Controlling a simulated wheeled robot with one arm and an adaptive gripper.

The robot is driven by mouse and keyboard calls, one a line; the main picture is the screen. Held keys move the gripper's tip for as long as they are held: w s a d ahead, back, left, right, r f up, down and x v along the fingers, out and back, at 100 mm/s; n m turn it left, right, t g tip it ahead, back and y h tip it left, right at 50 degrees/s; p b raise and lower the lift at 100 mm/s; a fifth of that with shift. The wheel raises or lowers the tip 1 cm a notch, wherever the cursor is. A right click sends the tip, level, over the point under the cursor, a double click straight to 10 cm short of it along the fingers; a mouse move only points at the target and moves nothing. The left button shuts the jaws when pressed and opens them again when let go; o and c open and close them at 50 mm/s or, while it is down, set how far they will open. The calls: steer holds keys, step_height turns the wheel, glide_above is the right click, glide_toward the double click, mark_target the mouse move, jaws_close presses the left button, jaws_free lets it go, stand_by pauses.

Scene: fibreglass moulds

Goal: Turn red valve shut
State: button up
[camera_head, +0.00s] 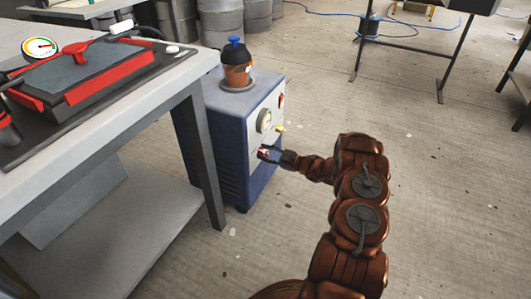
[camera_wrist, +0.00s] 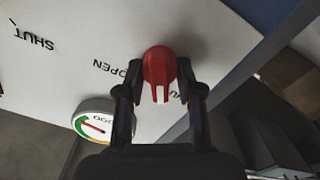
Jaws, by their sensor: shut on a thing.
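The red valve (camera_wrist: 158,66) is a rounded knob with a white stripe, on the white front panel (camera_wrist: 60,75) of a blue cabinet (camera_head: 222,120). In the wrist view the stripe points to the bottom of the picture. My gripper (camera_wrist: 158,78) has one finger on each side of the knob and is shut on it. In the head view my gripper (camera_head: 272,154) reaches the panel's lower part, with only a bit of red showing. The words SHUT and OPEN appear upside down left of the knob; a further label is partly hidden by the gripper.
A round gauge (camera_wrist: 97,120) sits beside my gripper on the panel. A brass fitting (camera_head: 281,129) and a red switch (camera_head: 281,100) are above it. An orange pot (camera_head: 237,72) stands on the cabinet. A workbench (camera_head: 120,110) is close on the left.

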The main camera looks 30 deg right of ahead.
steer(key=shift+n, duration=1.4)
steer(key=o, duration=1.1)
steer(key=v, duration=1.2)
steer(key=shift+f, duration=0.1)
